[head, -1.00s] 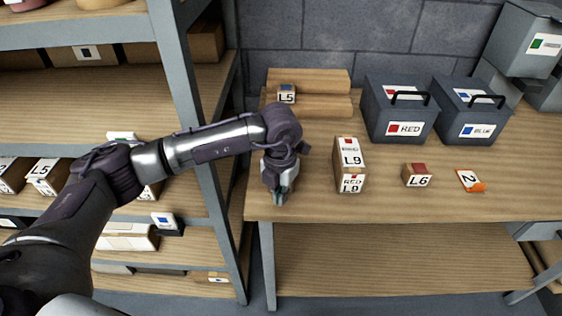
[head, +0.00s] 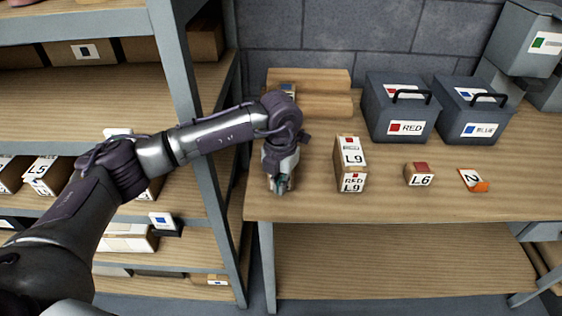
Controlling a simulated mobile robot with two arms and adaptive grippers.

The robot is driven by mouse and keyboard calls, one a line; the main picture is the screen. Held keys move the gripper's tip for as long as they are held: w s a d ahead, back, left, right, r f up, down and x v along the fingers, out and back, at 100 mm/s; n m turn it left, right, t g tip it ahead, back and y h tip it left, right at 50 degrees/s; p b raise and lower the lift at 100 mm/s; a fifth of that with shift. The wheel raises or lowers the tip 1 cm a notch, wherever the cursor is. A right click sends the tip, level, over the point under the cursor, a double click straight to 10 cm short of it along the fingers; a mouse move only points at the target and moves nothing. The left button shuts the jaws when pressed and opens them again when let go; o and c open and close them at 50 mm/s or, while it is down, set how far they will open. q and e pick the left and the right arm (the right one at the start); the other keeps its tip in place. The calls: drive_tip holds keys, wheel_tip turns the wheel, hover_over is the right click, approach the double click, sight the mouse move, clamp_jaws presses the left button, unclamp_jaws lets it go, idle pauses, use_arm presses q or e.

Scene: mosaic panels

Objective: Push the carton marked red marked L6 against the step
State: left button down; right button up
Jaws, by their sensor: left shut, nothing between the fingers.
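The small brown carton marked L6 (head: 419,178), with a red patch on top, stands on the wooden table right of centre. The step (head: 325,103), made of pale wood in two levels, is at the back left of the table against the wall. My left gripper (head: 281,184) points down over the table's left front part, shut and empty. It is to the left of the L6 carton and in front of the step, apart from both. My right gripper is not in view.
A taller carton marked L9 (head: 350,163) stands between my left gripper and the L6 carton. An orange marker with a 2 (head: 473,180) lies at the right. Grey RED (head: 402,112) and BLUE (head: 470,112) bins stand behind. Shelves (head: 190,110) flank the left.

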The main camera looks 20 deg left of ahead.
use_arm(q)
drive_tip(key=shift+w+a+b, duration=0.15)
drive_tip(key=shift+w+b, duration=0.15)
drive_tip(key=shift+w, duration=0.3)
drive_tip(key=shift+w+a+b, duration=0.25)
drive_tip(key=shift+w+b, duration=0.2)
drive_tip(key=shift+w, duration=0.35)
drive_tip(key=shift+w+a+b, duration=0.25)
drive_tip(key=shift+w+b, duration=0.15)
drive_tip(key=shift+w, duration=0.4)
drive_tip(key=shift+s+d+p, duration=0.2)
drive_tip(key=shift+s+p, duration=0.05)
drive_tip(key=shift+s, duration=0.45)
drive_tip(key=shift+s+d+p, duration=0.2)
drive_tip(key=shift+s+p, duration=0.05)
drive_tip(key=shift+s, duration=0.4)
drive_tip(key=shift+r+p, duration=2.45)
drive_tip(key=shift+r, duration=2.05)
